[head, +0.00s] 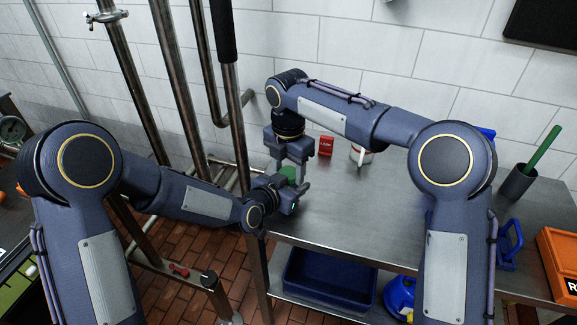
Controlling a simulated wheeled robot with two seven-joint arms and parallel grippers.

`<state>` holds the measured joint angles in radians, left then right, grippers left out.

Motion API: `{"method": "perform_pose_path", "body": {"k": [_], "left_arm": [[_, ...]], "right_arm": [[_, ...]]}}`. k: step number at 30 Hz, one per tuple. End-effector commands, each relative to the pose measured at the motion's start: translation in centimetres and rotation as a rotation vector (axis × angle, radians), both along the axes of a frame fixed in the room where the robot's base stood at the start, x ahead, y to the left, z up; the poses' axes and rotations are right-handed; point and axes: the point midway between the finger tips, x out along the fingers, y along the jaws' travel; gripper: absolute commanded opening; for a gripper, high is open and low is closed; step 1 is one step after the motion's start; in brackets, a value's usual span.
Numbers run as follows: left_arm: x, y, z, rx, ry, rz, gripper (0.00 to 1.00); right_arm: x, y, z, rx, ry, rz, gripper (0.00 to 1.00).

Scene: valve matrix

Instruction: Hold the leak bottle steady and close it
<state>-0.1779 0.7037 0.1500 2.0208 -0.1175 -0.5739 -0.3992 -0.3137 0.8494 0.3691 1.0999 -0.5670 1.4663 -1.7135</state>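A small green item (290,172) shows between my two grippers over the left end of the steel table. It is mostly hidden, and I cannot tell whether it is the leak bottle or its cap. My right gripper (288,165) points down from above, its fingers apart on either side of the green item. I cannot tell whether they touch it. My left gripper (291,199) reaches in from the left, just below the green item. Its fingers are too small and covered to read. A white container with red on it (361,154) stands behind my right forearm, partly hidden.
A red labelled box (326,145) stands on the steel table (345,215) near the wall. A dark cup (519,182) with a green-handled tool is at the right, near an orange box (561,262). Vertical pipes (180,95) rise at the left. The table's middle is clear.

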Motion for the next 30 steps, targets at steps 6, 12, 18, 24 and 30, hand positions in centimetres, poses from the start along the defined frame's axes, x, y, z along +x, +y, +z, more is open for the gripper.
{"method": "perform_pose_path", "body": {"k": [6, 12, 18, 24, 30], "left_arm": [[0.0, 0.0, 0.01, 0.0, 0.0, 0.0, 0.0], [0.0, -0.01, 0.01, 0.0, 0.0, 0.0, 0.0], [0.0, -0.01, 0.01, 0.0, 0.0, 0.0, 0.0], [-0.01, -0.02, 0.01, 0.0, 0.0, 0.0, 0.0], [-0.01, -0.02, 0.01, 0.0, 0.0, -0.001, 0.0]], "right_arm": [[0.0, 0.01, 0.03, 0.0, 0.0, 0.0, 0.24], [-0.02, 0.03, 0.05, -0.001, -0.001, -0.062, 0.16], [-0.02, 0.03, 0.05, 0.0, 0.0, -0.276, 0.16], [-0.02, 0.04, 0.04, 0.001, 0.0, -0.284, 0.16], [-0.02, 0.04, 0.04, 0.001, 0.0, -0.283, 0.61]]}}
